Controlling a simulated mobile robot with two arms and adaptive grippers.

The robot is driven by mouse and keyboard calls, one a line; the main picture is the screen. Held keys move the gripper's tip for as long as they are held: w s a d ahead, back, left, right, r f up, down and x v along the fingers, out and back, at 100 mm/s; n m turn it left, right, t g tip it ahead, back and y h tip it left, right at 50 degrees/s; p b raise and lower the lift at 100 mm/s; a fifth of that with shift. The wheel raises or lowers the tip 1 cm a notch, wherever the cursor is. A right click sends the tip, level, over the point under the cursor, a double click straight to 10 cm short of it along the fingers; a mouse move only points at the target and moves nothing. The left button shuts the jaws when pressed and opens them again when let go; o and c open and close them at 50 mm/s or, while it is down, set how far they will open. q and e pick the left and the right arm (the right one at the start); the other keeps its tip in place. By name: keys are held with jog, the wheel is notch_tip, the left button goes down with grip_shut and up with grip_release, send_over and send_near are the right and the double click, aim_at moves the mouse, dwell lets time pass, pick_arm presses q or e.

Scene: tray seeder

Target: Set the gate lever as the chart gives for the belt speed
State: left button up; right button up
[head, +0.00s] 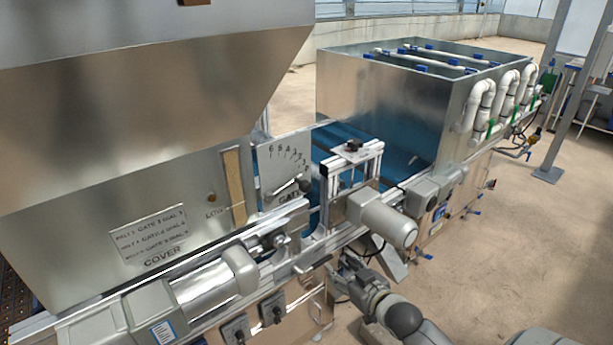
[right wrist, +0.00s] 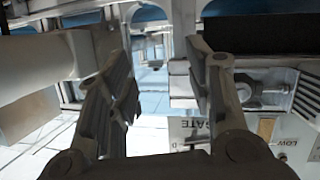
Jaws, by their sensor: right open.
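The gate plate (head: 282,160) stands upright beside the hopper, with a numbered arc and the word GATE. The gate lever (head: 288,188) is a short grey bar low on this plate, slanting up to the right; the mark it points at is too small to tell. The chart (head: 150,235) is on the hopper front, with several lines naming belt, gate and dial; its digits are hard to read. My right gripper (head: 345,279) is below and right of the plate, apart from the lever. In the right wrist view its fingers (right wrist: 160,92) are open and empty. My left gripper is out of view.
Two dark knobs (head: 272,309) sit on the front panel below a grey cylindrical motor (head: 205,284). Another motor (head: 388,222) juts out right of the gate plate, near my right arm. A blue belt (head: 340,138) runs behind.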

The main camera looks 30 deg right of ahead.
notch_tip(320, 180, up, 14)
jog(key=w+a+n+t+y+p, duration=0.1)
jog(key=a+t, duration=0.1)
jog(key=t, duration=0.1)
send_near(308, 189)
jog(key=shift+n+y, duration=0.3)
jog(key=w+p, duration=0.1)
jog(key=w, duration=0.3)
jog(key=w+p, duration=0.2)
jog(key=w, duration=0.3)
jog(key=shift+w+d+f, duration=0.1)
jog(key=shift+w+d, duration=0.1)
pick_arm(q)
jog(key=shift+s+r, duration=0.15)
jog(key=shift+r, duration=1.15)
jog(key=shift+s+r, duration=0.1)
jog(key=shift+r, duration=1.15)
pick_arm(e)
jog(key=shift+w+f, duration=0.1)
jog(key=shift+w, duration=0.6)
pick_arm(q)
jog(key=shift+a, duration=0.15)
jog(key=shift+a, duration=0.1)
pick_arm(e)
grip_shut()
